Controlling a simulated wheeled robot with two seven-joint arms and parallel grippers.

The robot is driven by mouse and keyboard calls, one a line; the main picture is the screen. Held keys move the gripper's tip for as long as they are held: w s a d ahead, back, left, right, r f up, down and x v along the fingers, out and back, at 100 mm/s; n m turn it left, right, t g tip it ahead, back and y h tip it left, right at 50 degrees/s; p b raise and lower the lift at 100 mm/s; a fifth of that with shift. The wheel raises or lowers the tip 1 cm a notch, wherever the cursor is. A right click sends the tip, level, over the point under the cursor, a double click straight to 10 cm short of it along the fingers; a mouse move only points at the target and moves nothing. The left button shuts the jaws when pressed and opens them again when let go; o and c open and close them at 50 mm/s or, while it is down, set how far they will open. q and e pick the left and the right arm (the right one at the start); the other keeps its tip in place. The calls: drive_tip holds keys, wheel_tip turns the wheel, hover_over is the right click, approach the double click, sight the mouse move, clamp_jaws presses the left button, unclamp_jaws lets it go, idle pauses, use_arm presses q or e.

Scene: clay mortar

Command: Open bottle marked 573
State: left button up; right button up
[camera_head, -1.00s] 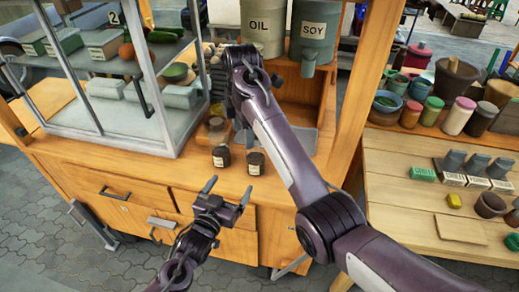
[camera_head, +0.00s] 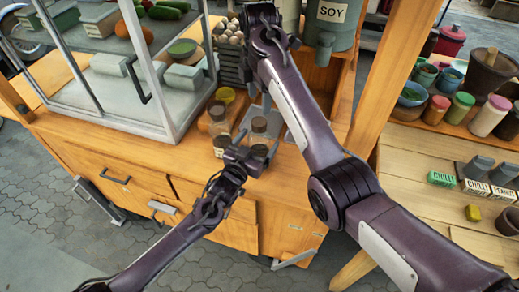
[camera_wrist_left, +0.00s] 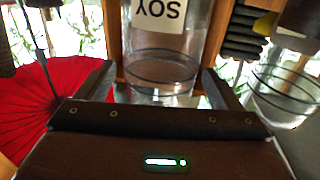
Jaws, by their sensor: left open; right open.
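Two small glass bottles stand at the counter's front edge. The right bottle (camera_head: 259,126) is partly hidden behind my left gripper (camera_head: 252,154). The left bottle (camera_head: 219,128) stands beside it, with a pale label low on its front. The label markings are too small to read. In the left wrist view, the left gripper (camera_wrist_left: 158,88) is open, with a clear glass bottle (camera_wrist_left: 160,72) showing between its fingers; contact cannot be told. A second glass bottle (camera_wrist_left: 285,90) shows at the right. My right gripper (camera_head: 264,28) is high at the back, its fingers mostly hidden by its arm.
A glass display case (camera_head: 150,90) stands on the left of the counter. A SOY container (camera_head: 328,28) is at the back, and an egg tray (camera_head: 230,50) is behind the bottles. A wooden post (camera_head: 395,75) rises right of my right arm. Several jars stand on the right table.

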use_arm(q)
drive_tip(key=shift+w+d, duration=0.2)
drive_tip(key=shift+w, duration=0.2)
drive_tip(key=shift+s+r, duration=0.1)
use_arm(e)
drive_tip(key=shift+s+r, duration=0.1)
use_arm(q)
drive_tip(key=shift+c, duration=0.2)
